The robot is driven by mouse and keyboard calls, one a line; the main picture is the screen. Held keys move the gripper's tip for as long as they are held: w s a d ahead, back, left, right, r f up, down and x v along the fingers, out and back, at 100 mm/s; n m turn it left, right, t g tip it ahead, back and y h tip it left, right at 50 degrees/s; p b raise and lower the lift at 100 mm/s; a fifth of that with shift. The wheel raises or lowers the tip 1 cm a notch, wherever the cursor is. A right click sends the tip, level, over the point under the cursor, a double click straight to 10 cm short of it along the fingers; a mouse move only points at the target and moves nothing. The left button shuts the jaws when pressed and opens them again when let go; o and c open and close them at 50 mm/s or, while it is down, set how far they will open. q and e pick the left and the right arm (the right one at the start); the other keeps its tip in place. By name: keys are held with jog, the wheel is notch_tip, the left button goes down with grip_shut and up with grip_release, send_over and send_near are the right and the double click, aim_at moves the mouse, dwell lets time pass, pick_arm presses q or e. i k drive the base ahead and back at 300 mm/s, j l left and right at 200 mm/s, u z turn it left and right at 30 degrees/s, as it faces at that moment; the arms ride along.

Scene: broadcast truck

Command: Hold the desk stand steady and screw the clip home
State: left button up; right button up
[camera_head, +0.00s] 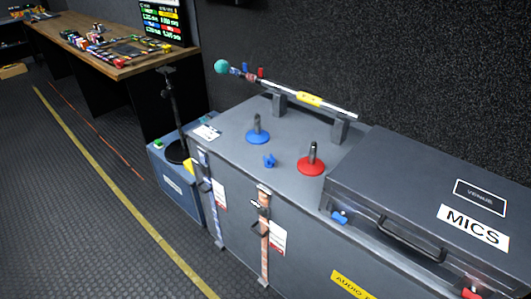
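A desk stand with a round blue base (257,136) and a short dark upright post stands on the grey flight case top (228,134). A second desk stand with a round red base (311,167) and a similar post stands to its right and nearer. A small blue piece (269,160), which looks like the clip, lies on the case top between the two stands, apart from both. Neither of my grippers shows in this view.
A pole (335,108) with a teal ball end rests on two grey supports behind the stands. A closed MICS case (430,205) stands at the right. A dark stand (175,110) rises from a blue-grey case at the left. Beyond is a cluttered wooden desk (100,55).

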aim_at(257, 136)
jog(key=i+j, duration=0.2)
jog(key=i+j+z, duration=0.15)
jog(key=j, duration=0.3)
jog(key=i+j, duration=0.25)
jog(key=i+j+z, duration=0.1)
jog(key=j, duration=0.35)
jog(key=i+j, duration=0.25)
jog(key=i+j+z, duration=0.15)
jog(key=j, duration=0.3)
